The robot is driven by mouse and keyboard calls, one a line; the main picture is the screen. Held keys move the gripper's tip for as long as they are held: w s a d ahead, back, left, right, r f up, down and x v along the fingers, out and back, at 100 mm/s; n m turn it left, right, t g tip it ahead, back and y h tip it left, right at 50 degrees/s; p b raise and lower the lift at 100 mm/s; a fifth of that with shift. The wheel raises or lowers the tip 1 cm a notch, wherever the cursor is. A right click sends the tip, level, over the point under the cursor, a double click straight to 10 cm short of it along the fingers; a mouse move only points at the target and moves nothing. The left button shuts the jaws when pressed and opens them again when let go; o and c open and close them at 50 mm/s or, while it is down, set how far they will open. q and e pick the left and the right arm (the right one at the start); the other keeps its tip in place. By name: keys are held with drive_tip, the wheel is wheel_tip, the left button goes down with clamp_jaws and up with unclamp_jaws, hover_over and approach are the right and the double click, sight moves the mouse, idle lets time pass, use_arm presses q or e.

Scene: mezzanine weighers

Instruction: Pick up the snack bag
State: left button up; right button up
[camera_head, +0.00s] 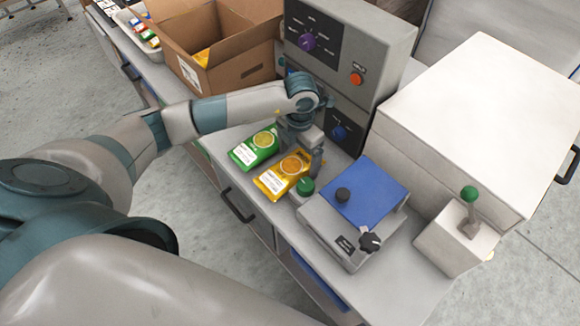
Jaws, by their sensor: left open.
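Two snack bags lie flat on the grey worktop (413,285): a green bag (243,154) with a lemon-like picture and a yellow bag (271,181) with an orange picture. My left gripper (306,164) points down over the far end of the yellow bag, with the green bag to its left. Its jaws are open, with a finger showing at the bag's right side. The gripper partly hides the far end of the yellow bag. I cannot tell whether the fingers touch it. My right gripper is not in view.
A blue-topped weigher (372,190) with knobs and a green button (305,186) stand close right of the yellow bag. A grey control cabinet (345,40) rises behind the gripper. An open cardboard box (235,70), a white box (480,110) and a lever box (450,240) also stand nearby.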

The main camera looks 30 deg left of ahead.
use_arm(q)
drive_tip(key=shift+f+p, duration=0.35)
drive_tip(key=shift+f, duration=0.95)
drive_tip(key=shift+c, duration=0.4)
drive_tip(key=c, duration=1)
